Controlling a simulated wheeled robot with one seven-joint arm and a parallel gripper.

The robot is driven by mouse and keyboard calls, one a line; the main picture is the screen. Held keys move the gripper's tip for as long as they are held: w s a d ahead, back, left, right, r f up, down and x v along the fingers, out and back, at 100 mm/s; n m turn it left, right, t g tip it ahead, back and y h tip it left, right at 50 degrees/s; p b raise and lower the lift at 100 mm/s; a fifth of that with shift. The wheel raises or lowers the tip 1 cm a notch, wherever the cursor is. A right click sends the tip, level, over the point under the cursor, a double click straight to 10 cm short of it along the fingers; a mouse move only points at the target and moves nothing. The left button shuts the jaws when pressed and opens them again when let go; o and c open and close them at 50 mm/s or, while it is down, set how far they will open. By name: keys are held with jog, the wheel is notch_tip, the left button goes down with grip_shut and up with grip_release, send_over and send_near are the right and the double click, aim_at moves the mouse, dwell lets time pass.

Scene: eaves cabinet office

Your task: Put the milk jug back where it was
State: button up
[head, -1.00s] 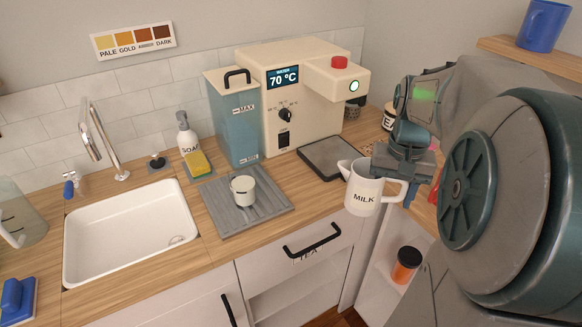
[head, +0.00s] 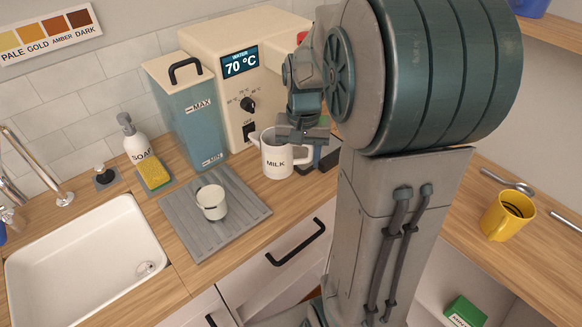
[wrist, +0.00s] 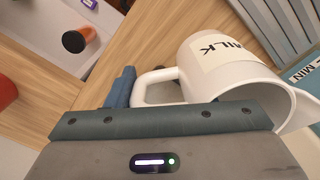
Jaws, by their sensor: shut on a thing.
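The white milk jug (head: 276,158), labelled MILK, is upright in front of the cream water dispenser (head: 225,45). My gripper (head: 303,138) is shut on the jug at its handle side, on the right. In the wrist view the jug (wrist: 222,62) and its handle show beyond the gripper body. One blue finger (wrist: 121,88) shows beside the handle; the other is hidden. The jug overlaps the dark tray (head: 318,180) at the dispenser's foot. I cannot tell whether its base touches the counter.
A small white cup (head: 211,203) stands on the grey ridged mat (head: 240,225) to the left. A blue-grey canister (head: 190,110), soap bottle (head: 135,140) and sink (head: 80,250) lie further left. A yellow mug (head: 507,215) stands on the right counter. My arm hides the corner.

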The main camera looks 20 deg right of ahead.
aim_at(293, 163)
jog(key=shift+w+a+f, duration=0.55)
jog(key=shift+w+a, duration=0.1)
jog(key=shift+a, duration=0.1)
jog(key=shift+w+a+f, duration=0.1)
jog(key=shift+f, duration=1.95)
jog(key=shift+f, duration=0.1)
jog(key=shift+f, duration=0.15)
jog(key=o, duration=1.4)
